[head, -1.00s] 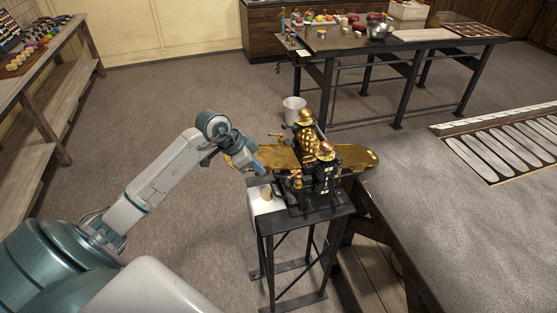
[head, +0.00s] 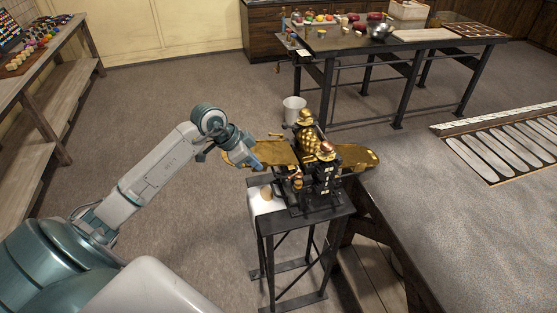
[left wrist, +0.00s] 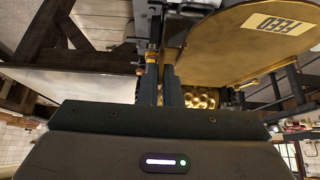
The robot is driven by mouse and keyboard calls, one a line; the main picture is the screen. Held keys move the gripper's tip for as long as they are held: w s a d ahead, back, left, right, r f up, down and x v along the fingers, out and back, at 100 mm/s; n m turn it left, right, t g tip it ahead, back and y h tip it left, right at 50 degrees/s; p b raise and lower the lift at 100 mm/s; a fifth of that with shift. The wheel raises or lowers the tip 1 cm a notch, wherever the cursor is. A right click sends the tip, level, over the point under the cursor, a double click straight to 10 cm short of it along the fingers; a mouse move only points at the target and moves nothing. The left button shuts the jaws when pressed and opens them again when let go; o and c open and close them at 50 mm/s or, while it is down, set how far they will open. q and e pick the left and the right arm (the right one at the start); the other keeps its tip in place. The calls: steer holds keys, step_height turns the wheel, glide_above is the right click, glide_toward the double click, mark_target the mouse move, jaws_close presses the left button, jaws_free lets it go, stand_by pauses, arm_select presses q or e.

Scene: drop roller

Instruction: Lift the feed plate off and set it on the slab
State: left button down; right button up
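The feed plate (head: 268,154) is a brass, rounded plate at the left side of the dark roller machine (head: 322,172). In the left wrist view the feed plate (left wrist: 235,50) fills the upper right, with a pale lettered label. My left gripper (head: 258,163) is at its near edge; its fingers (left wrist: 162,85) are close together and appear shut on the plate, though the contact is partly hidden. The plate appears raised slightly above the stand. The broad grey slab (head: 460,220) lies to the right. My right gripper is out of view.
A second brass plate (head: 360,157) juts from the machine's right side, towards the slab. The machine stands on a narrow black stand (head: 285,245). Long pale strips (head: 510,145) lie at the slab's far side; its nearer part is clear. A white bucket (head: 294,108) stands behind.

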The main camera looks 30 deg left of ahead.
arm_select(q)
steer(key=shift+r, duration=3.15)
steer(key=shift+f, duration=0.1)
